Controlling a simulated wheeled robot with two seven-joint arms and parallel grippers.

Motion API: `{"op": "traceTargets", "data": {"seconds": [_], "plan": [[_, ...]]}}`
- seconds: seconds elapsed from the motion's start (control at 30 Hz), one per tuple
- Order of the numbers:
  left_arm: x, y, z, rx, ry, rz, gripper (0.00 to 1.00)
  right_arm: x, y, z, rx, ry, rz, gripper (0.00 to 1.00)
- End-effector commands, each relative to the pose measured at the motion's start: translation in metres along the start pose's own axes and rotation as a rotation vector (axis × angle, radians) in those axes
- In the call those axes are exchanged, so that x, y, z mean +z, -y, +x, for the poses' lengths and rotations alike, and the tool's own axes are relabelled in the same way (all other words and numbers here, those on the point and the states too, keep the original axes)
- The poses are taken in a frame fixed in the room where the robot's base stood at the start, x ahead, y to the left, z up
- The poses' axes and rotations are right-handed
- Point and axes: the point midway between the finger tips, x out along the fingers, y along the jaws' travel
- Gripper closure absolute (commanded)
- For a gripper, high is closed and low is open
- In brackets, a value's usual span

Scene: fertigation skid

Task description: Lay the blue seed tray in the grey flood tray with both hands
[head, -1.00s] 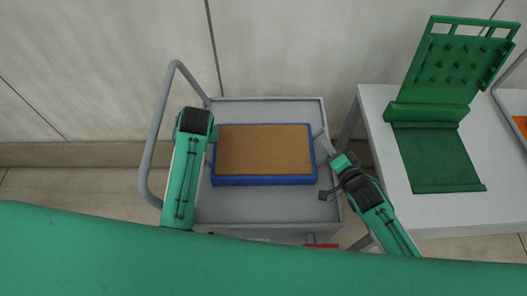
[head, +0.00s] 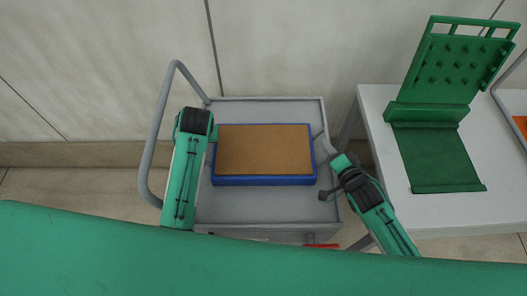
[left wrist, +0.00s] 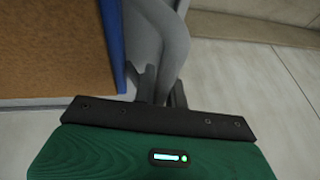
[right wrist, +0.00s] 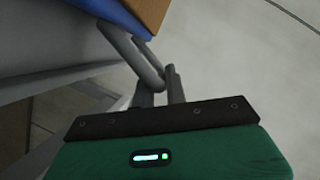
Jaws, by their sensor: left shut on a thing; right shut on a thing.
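The blue seed tray (head: 265,180) has a flat brown fill and lies level over the grey top of a cart (head: 260,208). I cannot tell whether it touches that top. My left gripper (left wrist: 162,88) is at the tray's left side, shut on a grey loop handle. In the head view its fingers are hidden beside the tray's left edge. My right gripper (right wrist: 161,85) is at the right side, shut on the other grey loop handle (right wrist: 138,58). No separate grey flood tray can be made out.
The cart has a tall grey push rail (head: 147,150) on its left. A white table (head: 450,215) stands to the right with a green folding studded frame (head: 438,160) on it. Something orange shows at the right edge. A pale panelled wall is behind.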

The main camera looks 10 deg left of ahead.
Motion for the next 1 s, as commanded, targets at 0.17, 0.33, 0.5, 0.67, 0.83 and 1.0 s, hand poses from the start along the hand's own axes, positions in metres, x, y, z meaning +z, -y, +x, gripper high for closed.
{"op": "traceTargets", "data": {"seconds": [0.17, 0.33, 0.5, 0.67, 0.83, 1.0], "plan": [[0.000, -0.001, 0.000, 0.002, -0.001, 0.001, 1.00, -0.001, 0.002, 0.000, -0.003, -0.001, 0.002, 1.00], [0.000, -0.001, 0.000, 0.002, -0.001, 0.001, 1.00, -0.001, 0.002, 0.000, -0.003, -0.001, 0.002, 1.00], [0.000, -0.001, -0.001, 0.002, -0.001, 0.001, 1.00, -0.001, 0.002, 0.000, -0.004, -0.001, 0.003, 1.00], [-0.002, -0.001, -0.003, 0.002, -0.003, 0.000, 1.00, -0.002, 0.004, 0.000, -0.007, -0.003, 0.002, 1.00], [-0.004, 0.000, -0.008, 0.002, -0.002, 0.001, 1.00, -0.005, 0.009, -0.001, -0.007, -0.002, 0.003, 1.00], [-0.007, 0.002, -0.018, 0.002, -0.002, 0.001, 1.00, -0.010, 0.018, -0.003, -0.006, -0.002, 0.003, 1.00]]}}
